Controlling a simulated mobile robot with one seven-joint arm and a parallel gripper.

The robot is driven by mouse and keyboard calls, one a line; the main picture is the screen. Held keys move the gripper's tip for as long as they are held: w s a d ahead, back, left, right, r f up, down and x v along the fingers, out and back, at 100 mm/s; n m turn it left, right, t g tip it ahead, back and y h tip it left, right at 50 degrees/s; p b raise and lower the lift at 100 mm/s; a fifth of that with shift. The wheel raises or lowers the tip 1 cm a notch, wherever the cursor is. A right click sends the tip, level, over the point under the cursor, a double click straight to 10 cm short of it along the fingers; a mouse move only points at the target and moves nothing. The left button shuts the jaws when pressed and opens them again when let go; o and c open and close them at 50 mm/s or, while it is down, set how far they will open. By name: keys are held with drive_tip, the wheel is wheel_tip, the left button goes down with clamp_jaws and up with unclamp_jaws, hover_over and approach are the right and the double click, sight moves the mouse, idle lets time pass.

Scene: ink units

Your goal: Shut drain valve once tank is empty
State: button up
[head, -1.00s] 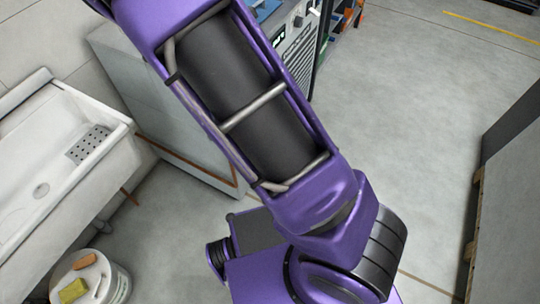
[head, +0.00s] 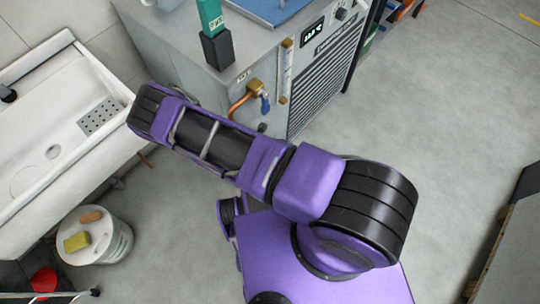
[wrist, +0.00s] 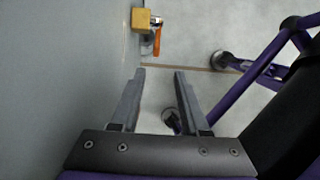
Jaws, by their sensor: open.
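The tank is a grey metal unit (head: 215,78) with a display on its front. The drain valve (head: 255,88) is a brass body low on its side, with a blue lever (head: 265,104) pointing down and a copper pipe bending away. A pale sight tube (head: 286,72) stands beside it; its level is too small to read. In the wrist view the brass block (wrist: 141,20) and an orange-copper piece (wrist: 157,42) lie ahead of my gripper (wrist: 158,73). My gripper is open and empty, close along the grey wall, apart from the valve. The head view does not show its fingers.
A white sink (head: 60,130) is at left. A white bucket (head: 103,240) with sponges on its lid stands below it. A green bottle (head: 210,18) stands on the unit beside a blue tray (head: 268,8). Open floor (head: 440,120) lies to the right.

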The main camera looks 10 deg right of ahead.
drive_tip(key=b+x, duration=0.4)
drive_tip(key=x, duration=1.4)
drive_tip(key=shift+w+a+b, duration=0.15)
drive_tip(key=shift+w+b, duration=0.05)
drive_tip(key=shift+b, duration=0.15)
clamp_jaws()
idle(0.5)
